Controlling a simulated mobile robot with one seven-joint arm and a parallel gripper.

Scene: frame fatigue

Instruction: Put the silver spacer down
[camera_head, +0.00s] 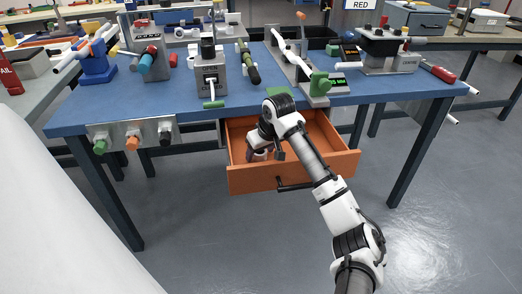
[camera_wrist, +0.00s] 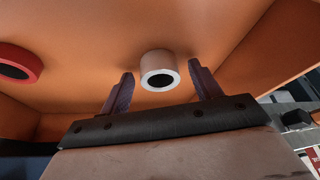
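The silver spacer (camera_wrist: 158,63) is a short pale ring with a dark hole. In the wrist view it sits on the orange floor of the drawer (camera_head: 290,179). My gripper (camera_wrist: 163,82) is open, with its two dark fingers apart on either side of the spacer and a visible gap on each side. The spacer is just ahead of the fingertips or between them; the exact depth is hard to tell. In the head view my gripper (camera_head: 261,151) is down inside the open drawer, and my arm hides part of the inside.
A red ring (camera_wrist: 18,64) lies in the drawer to the left. The drawer walls stand close around my gripper. Above is a blue workbench (camera_head: 225,103) with several clamps and fixtures, and colored knobs (camera_head: 132,141) hang under its front edge. The floor in front is clear.

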